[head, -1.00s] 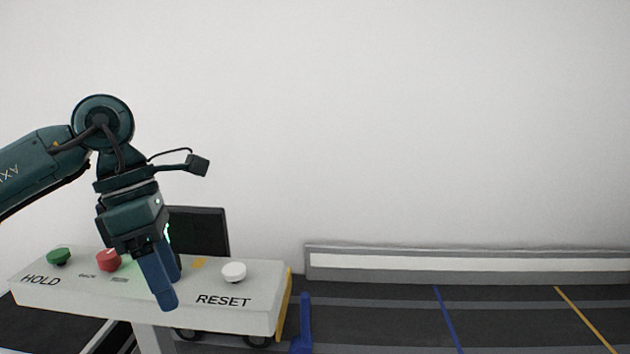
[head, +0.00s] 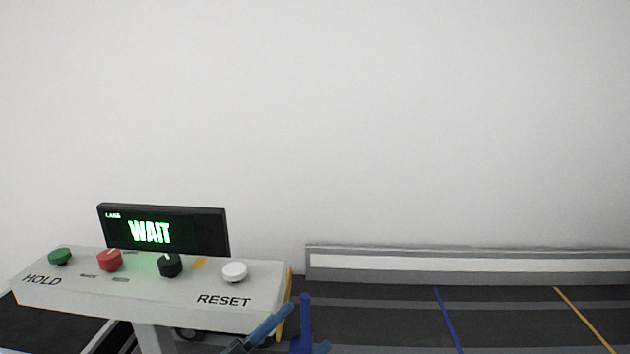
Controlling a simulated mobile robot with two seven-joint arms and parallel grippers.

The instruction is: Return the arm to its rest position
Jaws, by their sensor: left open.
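My left gripper (head: 307,326) shows only in part at the bottom edge of the head view, low and right of the console. Its blue fingers are apart, with nothing seen between them that it holds; its wrist and arm are out of the picture. The console (head: 130,300) has a green button (head: 60,257), a red knob (head: 109,260), a black knob (head: 169,265) and a white button (head: 234,272) near the word RESET. The black screen (head: 205,235) behind them reads WAIT in green. My right gripper is not in view.
A dark floor (head: 500,320) with blue and yellow lines lies to the right. A low grey and white barrier (head: 460,264) runs along the wall.

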